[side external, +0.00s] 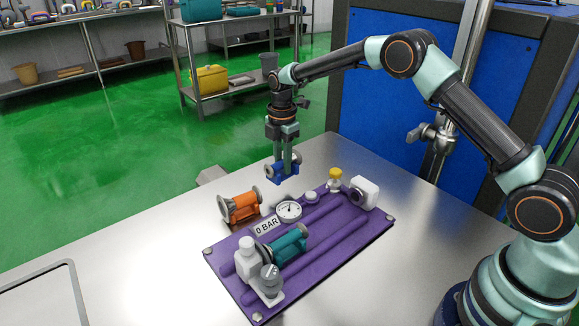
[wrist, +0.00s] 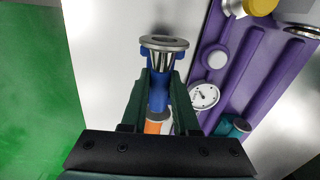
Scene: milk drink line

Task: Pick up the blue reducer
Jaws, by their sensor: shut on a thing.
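The blue reducer (side external: 281,173) is a short blue body with metal flanged ends. My gripper (side external: 286,160) is shut on it and holds it by its middle, in the air by the table's far edge. In the wrist view the blue reducer (wrist: 158,92) sits between the two dark green fingers of my gripper (wrist: 157,85), with its wide metal flange toward the top. Its lower end is partly hidden by the gripper. An orange reducer (side external: 241,207) lies on the steel table left of the purple plate. It shows partly beyond the blue one in the wrist view (wrist: 153,127).
The purple plate (side external: 330,235) carries a teal reducer (side external: 288,243), a gauge (side external: 288,211), a "0 BAR" label, a yellow-topped fitting (side external: 334,178) and white fittings. A tray edge (side external: 40,275) lies at the left. The steel table (side external: 150,240) is clear between them.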

